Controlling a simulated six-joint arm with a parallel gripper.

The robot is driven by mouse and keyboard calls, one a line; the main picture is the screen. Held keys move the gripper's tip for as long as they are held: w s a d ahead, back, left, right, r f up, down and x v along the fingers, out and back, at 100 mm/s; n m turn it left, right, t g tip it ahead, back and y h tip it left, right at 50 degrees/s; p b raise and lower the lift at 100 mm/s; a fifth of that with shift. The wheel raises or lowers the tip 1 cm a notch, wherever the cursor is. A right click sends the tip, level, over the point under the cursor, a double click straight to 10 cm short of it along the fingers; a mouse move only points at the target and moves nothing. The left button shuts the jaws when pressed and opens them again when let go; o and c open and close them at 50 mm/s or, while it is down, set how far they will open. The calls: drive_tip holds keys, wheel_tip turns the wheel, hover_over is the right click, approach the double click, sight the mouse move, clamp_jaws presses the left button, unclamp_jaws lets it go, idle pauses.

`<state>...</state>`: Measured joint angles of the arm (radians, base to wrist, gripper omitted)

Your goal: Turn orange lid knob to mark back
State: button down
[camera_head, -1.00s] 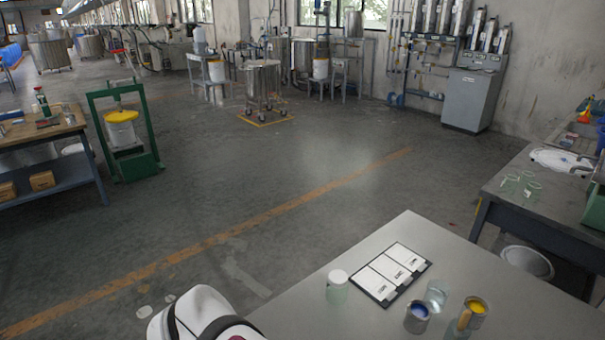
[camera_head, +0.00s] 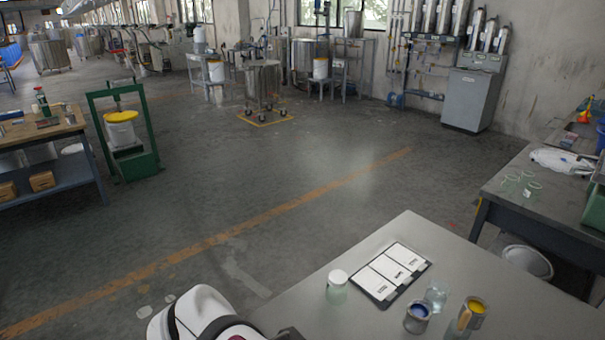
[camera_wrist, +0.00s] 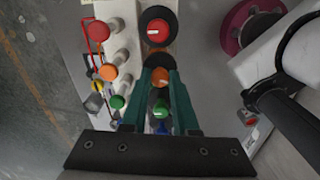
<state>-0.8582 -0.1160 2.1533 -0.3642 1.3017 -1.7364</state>
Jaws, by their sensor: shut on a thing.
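In the wrist view, an orange knob (camera_wrist: 160,78) sits in a column of round knobs on a pale panel, below a red knob (camera_wrist: 158,31) with a white mark. My gripper (camera_wrist: 160,71) has green fingers, one on each side of the orange knob, and is shut on it. A small pale mark shows on the orange knob; its exact direction is too small to tell. A dark round base partly shows above it between the fingertips. A green knob (camera_wrist: 161,107) lies between the fingers, nearer the palm. The head view does not show the knobs or the fingers.
Beside the column, at left, stand red (camera_wrist: 98,31), orange (camera_wrist: 107,73) and green (camera_wrist: 117,102) round-topped parts close to my left finger. A magenta ring-shaped part (camera_wrist: 236,35) is at right. In the head view, a grey table (camera_head: 320,295) holds a clipboard (camera_head: 391,273) and several small containers.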

drive_tip(key=shift+n, duration=2.1)
drive_tip(key=c, duration=0.7)
unclamp_jaws()
wheel_tip(320, 180, up, 16)
drive_tip(key=shift+f, duration=0.1)
